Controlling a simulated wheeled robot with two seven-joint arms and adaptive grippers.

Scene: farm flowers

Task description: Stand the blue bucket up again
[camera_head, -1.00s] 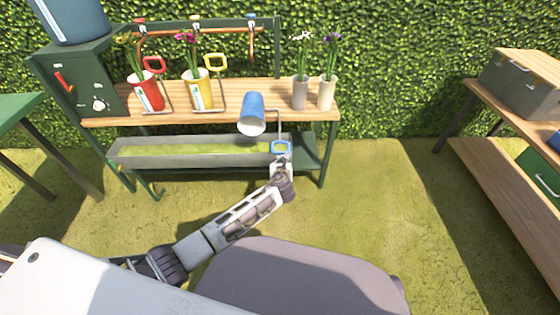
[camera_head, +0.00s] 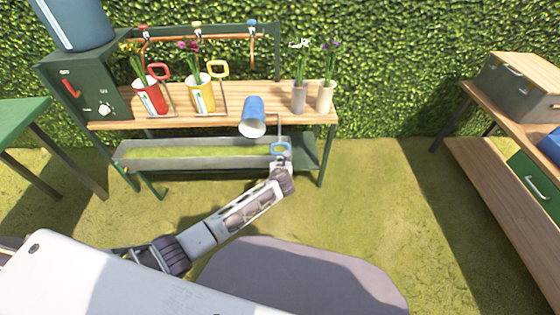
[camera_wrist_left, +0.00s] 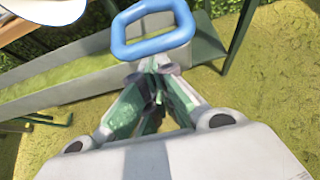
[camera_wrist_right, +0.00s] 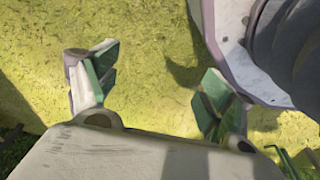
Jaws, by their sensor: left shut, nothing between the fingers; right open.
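The blue bucket (camera_head: 253,112) lies on its side on the wooden bench, its white open mouth facing the front edge. Its blue handle grip (camera_head: 281,149) hangs on a thin rod beyond that edge, above the grey trough. The grip is a blue loop in the left wrist view (camera_wrist_left: 180,37), with the bucket's pale rim (camera_wrist_left: 48,10) at top left. My left gripper (camera_head: 281,164) is shut and empty just below the loop; I cannot tell whether they touch. My right gripper (camera_wrist_right: 160,68) is open and empty over grass in the right wrist view.
A red bucket (camera_head: 151,100) and a yellow bucket (camera_head: 203,98) with flowers stand upright left on the bench (camera_head: 130,124). Two pale vases (camera_head: 299,100) (camera_head: 324,99) with flowers stand to the right. The grey trough (camera_head: 200,164) runs below the front edge.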

